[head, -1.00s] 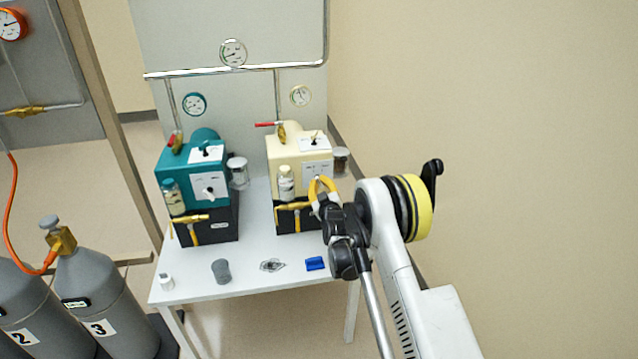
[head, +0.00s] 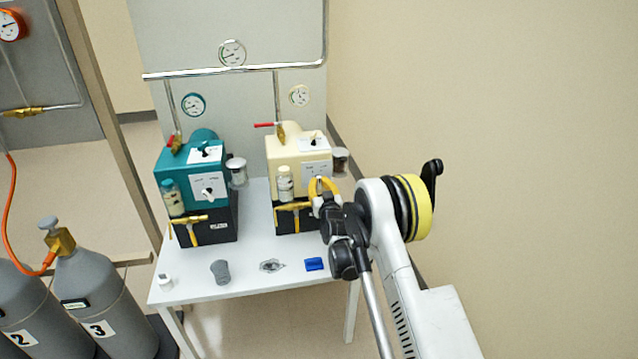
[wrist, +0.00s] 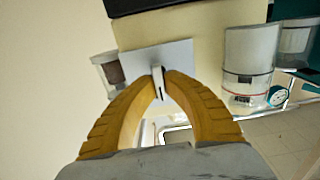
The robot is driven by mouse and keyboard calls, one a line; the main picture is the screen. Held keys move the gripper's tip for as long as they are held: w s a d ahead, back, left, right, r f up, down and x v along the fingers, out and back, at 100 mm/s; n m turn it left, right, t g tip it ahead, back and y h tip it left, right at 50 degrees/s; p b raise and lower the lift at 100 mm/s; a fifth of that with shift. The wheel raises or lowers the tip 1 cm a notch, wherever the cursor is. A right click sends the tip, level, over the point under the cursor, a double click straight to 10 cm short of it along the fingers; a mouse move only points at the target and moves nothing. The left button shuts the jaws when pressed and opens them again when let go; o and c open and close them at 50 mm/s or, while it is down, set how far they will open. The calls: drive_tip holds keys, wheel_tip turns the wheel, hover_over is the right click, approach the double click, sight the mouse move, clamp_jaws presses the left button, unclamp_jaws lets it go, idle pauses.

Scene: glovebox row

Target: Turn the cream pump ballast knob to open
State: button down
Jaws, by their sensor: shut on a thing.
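The cream pump (head: 290,156) stands on the right of the white table, with a white label plate (head: 311,170) on its front. In the wrist view the plate (wrist: 155,62) shows behind my fingers. My gripper (head: 319,183) is at the pump's front. Its two yellow fingers (wrist: 161,80) are shut on a small pale ballast knob (wrist: 159,84) with a dark mark line. The fingers hide most of the knob in the head view, and its setting cannot be read.
A clear bottle (head: 285,184) and a brass valve (head: 293,207) sit on the pump's front left; a jar (head: 341,160) is at its right side. The teal pump (head: 190,171) stands to the left. A grey cup (head: 220,271) and blue block (head: 314,264) lie at the table's front.

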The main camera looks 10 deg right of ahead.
drive_tip(key=c, duration=1.5)
unclamp_jaws()
drive_tip(key=s, duration=0.7)
drive_tip(key=shift+s, duration=0.25)
